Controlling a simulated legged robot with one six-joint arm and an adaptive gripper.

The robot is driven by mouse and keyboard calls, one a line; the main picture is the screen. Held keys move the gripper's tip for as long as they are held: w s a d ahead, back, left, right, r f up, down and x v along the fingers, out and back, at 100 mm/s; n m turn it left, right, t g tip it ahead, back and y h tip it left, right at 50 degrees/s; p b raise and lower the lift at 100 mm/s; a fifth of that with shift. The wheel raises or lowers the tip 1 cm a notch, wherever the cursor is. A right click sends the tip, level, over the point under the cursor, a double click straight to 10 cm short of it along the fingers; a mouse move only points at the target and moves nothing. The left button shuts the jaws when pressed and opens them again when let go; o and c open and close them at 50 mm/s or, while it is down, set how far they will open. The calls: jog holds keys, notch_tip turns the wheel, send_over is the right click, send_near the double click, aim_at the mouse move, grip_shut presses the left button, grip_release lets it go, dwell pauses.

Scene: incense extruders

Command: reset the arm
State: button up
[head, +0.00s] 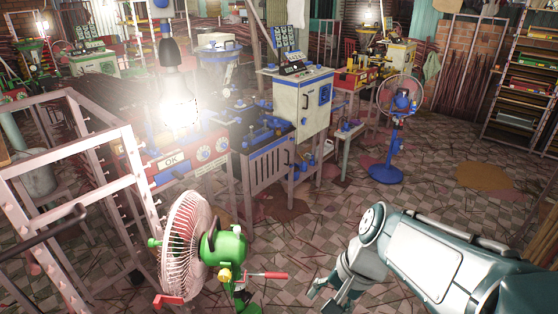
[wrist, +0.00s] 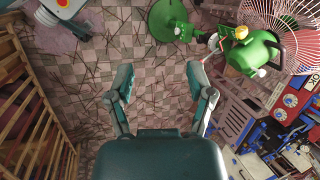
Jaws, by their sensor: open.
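My gripper (head: 332,294) hangs at the lower right of the head view, at the end of my teal arm, above the tiled floor. In the wrist view my gripper (wrist: 161,84) has its two fingers spread wide apart. Nothing is between them except the view of the floor. The gripper is open and touches nothing that I can see.
A fan with a green motor (head: 212,248) stands left of my gripper; its green motor also shows in the wrist view (wrist: 254,55). A blue fan (head: 387,172) stands farther back. A machine bench (head: 265,165) and a metal frame (head: 75,170) are left.

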jog(key=s+d+r+n+t+h, duration=0.4)
jog(key=s+d+r+n+t, duration=0.1)
jog(key=d+r+n, duration=0.1)
jog(key=shift+s+d+r+t, duration=0.3)
